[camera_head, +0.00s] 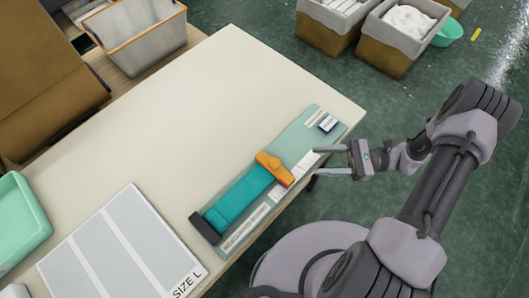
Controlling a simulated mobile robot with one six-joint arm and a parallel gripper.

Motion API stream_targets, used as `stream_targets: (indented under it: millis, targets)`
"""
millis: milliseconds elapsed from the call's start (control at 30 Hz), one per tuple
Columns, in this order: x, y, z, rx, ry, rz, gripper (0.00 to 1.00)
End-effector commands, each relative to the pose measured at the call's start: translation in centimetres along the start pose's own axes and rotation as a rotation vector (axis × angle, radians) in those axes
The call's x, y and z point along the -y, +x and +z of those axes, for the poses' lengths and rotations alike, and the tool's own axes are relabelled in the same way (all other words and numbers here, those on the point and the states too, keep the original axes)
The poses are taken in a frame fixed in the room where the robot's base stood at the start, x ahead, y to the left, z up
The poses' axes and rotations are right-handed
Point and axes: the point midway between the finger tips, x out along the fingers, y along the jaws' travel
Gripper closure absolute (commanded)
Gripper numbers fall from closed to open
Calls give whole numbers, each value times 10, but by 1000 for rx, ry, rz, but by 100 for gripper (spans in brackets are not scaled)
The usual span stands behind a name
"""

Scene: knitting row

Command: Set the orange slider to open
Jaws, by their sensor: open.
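The orange slider (273,168) sits across a teal strip (238,198) on a pale green board (309,126) at the table's right edge. The slider is at the upper right end of the teal strip. A dark block (206,228) is at the strip's lower left end. White labels lie along the board; their print is too small to read. My gripper (316,161) is open and empty, to the right of the slider and apart from it, near the board's right edge. The fingers point left toward the board.
The table (200,110) is clear beyond the board. A grey striped mat marked SIZE L (125,250) and a mint tray (18,222) lie at the left. Lined baskets (135,30) (398,35) stand at the back, with a teal bowl (449,33) on the floor.

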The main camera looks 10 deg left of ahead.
Motion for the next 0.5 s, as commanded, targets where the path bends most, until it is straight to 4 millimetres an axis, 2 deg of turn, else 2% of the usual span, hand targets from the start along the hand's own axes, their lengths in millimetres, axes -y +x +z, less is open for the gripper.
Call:
stream_targets:
  millis: [300, 500]
  targets:
    - [-2, 87, -2, -3, 3, 9, 49]
    - [-2, 135, -2, -3, 2, 9, 49]
